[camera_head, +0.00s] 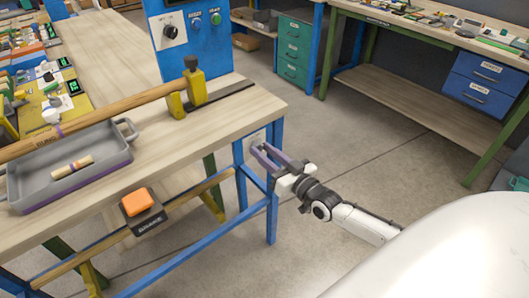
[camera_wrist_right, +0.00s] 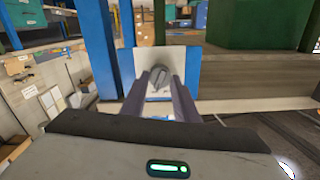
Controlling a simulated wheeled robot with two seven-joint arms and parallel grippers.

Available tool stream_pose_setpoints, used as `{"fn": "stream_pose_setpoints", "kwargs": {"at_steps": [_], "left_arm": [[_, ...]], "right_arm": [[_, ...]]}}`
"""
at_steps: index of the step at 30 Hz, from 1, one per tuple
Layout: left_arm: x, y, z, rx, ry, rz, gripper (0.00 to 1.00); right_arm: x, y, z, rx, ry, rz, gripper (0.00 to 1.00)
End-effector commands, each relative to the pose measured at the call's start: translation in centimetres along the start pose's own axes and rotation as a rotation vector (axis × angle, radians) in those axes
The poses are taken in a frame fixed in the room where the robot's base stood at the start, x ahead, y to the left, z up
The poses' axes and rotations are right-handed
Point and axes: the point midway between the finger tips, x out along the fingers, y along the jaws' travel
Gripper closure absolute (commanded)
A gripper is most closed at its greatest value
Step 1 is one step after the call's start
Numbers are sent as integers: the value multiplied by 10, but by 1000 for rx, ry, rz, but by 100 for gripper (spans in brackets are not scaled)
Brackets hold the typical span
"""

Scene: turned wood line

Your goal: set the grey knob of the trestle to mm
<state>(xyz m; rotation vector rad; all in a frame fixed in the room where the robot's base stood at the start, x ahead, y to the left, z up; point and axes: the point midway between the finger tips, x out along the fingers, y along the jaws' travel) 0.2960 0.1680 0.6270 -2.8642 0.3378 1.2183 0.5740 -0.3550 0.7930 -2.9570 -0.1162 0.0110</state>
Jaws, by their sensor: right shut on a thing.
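The grey knob (camera_wrist_right: 159,76) sits on a pale plate (camera_wrist_right: 126,66) fixed to the blue frame of the trestle (camera_head: 272,205), below the wooden bench top. In the right wrist view the knob is between the two purple fingers of my right gripper (camera_wrist_right: 161,84), which is shut on it. In the head view my right gripper (camera_head: 262,149) reaches from the right to the pale plate (camera_head: 257,137), and its fingers mostly hide the knob. No markings around the knob can be read. My left gripper is not in view.
The bench top (camera_head: 245,102) bears a long turned wood piece (camera_head: 110,118) and a grey tray (camera_head: 100,176). A blue panel (camera_head: 190,55) with a dark knob stands behind. An orange button (camera_head: 137,202) is on the bench's front. The floor (camera_head: 345,125) to the right is clear.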

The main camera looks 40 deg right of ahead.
Motion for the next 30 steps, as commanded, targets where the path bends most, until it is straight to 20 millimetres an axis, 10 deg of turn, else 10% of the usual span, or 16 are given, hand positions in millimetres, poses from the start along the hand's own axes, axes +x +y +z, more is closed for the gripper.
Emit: {"fn": "stream_pose_setpoints", "kwargs": {"at_steps": [7, 8, 11, 22, 30], "left_arm": [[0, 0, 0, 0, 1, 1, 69], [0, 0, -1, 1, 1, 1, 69], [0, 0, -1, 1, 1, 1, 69], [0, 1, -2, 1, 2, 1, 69], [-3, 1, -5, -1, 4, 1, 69]], "right_arm": [[0, 0, 0, 5, -1, 0, 95], [0, 0, 0, 5, -1, 0, 71], [0, 0, 0, 4, -1, 1, 54], [-4, 0, 1, 2, -2, 1, 54], [-49, 0, 1, 2, -5, 1, 54]]}}
